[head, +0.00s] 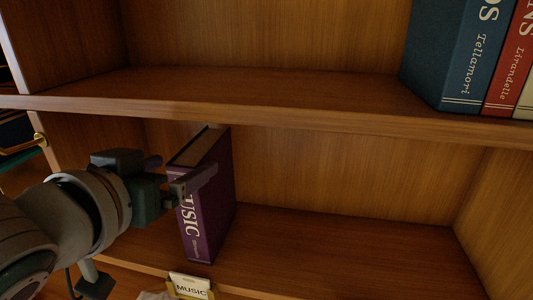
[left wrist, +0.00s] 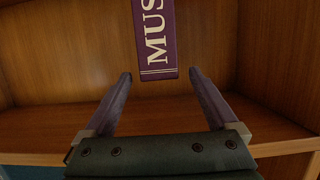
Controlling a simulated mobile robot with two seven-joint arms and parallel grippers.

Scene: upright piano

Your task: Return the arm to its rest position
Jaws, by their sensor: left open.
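My left gripper (head: 192,184) reaches in from the left in front of the lower shelf. It is open, with nothing held between its fingers. A purple book (head: 219,195) with "MUSIC" on its spine stands on that shelf, leaning slightly, just behind the gripper. The gripper hides part of its spine. In the left wrist view the two fingers of my left gripper (left wrist: 160,75) are spread wide. My right gripper is not in view.
The lower shelf (head: 330,250) is bare to the right of the book. A "MUSIC" label (head: 190,287) is on its front edge. The upper shelf board (head: 270,100) runs above my gripper, with blue (head: 455,60) and red (head: 509,70) books at its right.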

